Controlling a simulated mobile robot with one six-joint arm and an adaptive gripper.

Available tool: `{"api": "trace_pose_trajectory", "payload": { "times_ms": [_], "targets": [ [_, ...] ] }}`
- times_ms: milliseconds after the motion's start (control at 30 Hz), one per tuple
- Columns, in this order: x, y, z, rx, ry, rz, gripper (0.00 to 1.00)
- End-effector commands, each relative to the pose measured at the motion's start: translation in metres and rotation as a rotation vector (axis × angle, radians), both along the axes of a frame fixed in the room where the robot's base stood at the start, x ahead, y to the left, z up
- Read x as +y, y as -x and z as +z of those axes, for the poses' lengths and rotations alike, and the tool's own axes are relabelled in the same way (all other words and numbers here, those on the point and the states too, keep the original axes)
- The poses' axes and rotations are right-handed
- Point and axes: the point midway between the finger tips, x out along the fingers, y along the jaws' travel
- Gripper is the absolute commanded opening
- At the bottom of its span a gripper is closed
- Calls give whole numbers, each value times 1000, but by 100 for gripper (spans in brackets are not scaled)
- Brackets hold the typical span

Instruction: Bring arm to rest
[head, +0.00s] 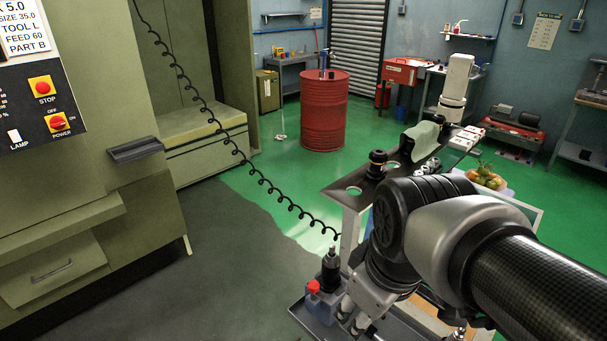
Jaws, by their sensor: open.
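My arm reaches in from the lower right, with its dark link and grey and black joint in front of the tooling cart (345,197). The wrist points down, and my gripper (354,315) shows small and partly hidden below it. Its pale fingertips look apart, with nothing seen between them. The gripper is low beside the cart's lower tray (301,312). A black tool holder (330,270) stands upright just left of it, by a blue-grey block with a red knob (313,287). The cart top has holes, and another black tool holder (376,165) sits upright there.
A green machine (125,200) stands left, with a coiled cable (245,155) hanging across. A red drum (324,110) stands behind. Floor between machine and cart is clear.

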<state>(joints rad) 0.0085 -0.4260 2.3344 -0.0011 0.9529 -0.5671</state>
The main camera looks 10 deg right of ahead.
Motion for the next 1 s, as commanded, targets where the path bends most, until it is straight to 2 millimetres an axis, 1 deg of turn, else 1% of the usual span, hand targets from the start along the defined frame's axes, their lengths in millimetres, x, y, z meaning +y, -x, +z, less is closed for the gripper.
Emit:
{"api": "trace_pose_trajectory", "payload": {
  "times_ms": [200,267,367,500,633,733,1000],
  "targets": [
    [0,0,0,-1,-1,-2,45],
    [0,4,-1,-7,-7,-26,45],
    [1,21,-7,-40,-44,-141,45],
    [1,49,-19,-93,-123,-358,45],
    [2,63,-27,-122,-176,-492,45],
    [2,67,-29,-128,-192,-529,45],
    [2,67,-28,-126,-191,-530,45]
  ]
}}
